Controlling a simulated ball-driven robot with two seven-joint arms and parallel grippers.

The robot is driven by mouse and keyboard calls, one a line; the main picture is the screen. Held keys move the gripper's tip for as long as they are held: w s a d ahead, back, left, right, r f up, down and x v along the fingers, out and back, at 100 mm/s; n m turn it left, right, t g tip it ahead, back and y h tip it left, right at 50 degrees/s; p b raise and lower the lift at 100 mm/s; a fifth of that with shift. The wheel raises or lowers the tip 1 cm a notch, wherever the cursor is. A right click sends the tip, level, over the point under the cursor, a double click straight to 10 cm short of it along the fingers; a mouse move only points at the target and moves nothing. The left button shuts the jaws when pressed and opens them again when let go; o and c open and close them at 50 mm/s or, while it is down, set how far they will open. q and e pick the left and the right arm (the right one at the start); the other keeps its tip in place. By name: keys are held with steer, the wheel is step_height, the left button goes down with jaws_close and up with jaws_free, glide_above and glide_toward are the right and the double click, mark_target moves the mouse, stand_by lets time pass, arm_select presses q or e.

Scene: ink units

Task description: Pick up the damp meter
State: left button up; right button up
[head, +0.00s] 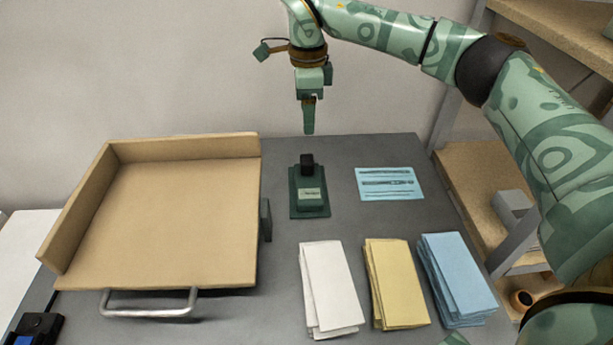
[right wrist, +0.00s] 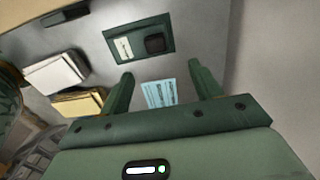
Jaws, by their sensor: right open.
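A dark green flat unit with a black block on top and a pale label, which looks like the damp meter (head: 309,196), lies on the grey table behind the middle. It also shows at the top of the right wrist view (right wrist: 139,41). My right gripper (head: 308,130) hangs above and just behind it, pointing down, apart from it. In the right wrist view its two fingers (right wrist: 163,84) are spread with nothing between them; a blue printed card shows below, beyond the gap. My left gripper is in neither view.
A large cardboard-coloured tray (head: 185,220) with a metal handle stands left. The blue card (head: 390,184) lies right of the unit. White (head: 330,285), yellow (head: 396,280) and blue (head: 456,275) stacks lie in front. A black device (head: 36,327) sits at the lower left.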

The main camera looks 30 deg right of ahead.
mark_target(307, 159)
step_height(307, 159, down, 8)
steer(key=shift+r+b, duration=0.2)
steer(key=shift+b, duration=0.9)
steer(key=shift+f, duration=0.4)
steer(key=f+b, duration=0.1)
steer(key=f, duration=0.1)
steer(key=f+b, duration=0.1)
steer(key=f, duration=0.1)
steer(key=shift+s+a+f+b, duration=0.1)
steer(key=shift+s+a+b, duration=0.15)
steer(key=shift+s+b, duration=0.1)
steer(key=shift+f, duration=0.35)
steer(key=shift+r, duration=0.2)
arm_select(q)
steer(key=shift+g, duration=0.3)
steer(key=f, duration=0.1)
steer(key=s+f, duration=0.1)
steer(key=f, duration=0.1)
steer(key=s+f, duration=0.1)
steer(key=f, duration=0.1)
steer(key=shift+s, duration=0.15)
arm_select(e)
steer(key=c, duration=1.2)
